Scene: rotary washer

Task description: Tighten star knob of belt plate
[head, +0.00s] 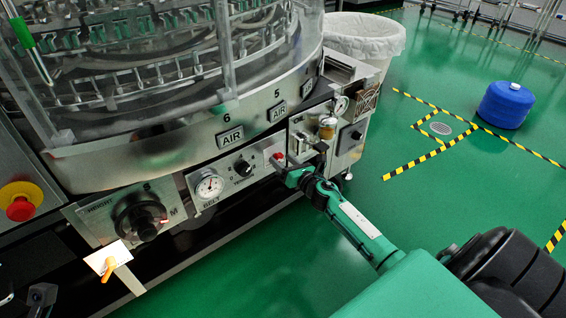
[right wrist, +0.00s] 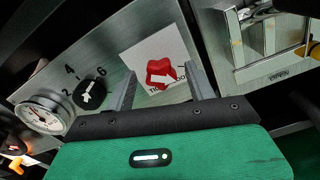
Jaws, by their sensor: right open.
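The belt plate (head: 228,183) is a metal panel on the machine's front, marked BELT. It carries a round gauge (head: 209,186), a black dial (head: 243,168) and the red star knob (head: 279,157). In the right wrist view the red knob (right wrist: 160,72) sits on a white label, with a white arrow across it. My right gripper (head: 287,170) is at the knob's end of the plate. In its wrist view the open fingers (right wrist: 159,80) stand to either side of the knob; whether they touch it I cannot tell. My left gripper is not in view.
Left of the belt plate is the height panel with a big black knob (head: 140,217). A red emergency button (head: 20,208) and an orange lever (head: 107,268) are further left. A metal box (head: 349,143) adjoins on the right. Green floor is free at right, with a blue container (head: 506,105).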

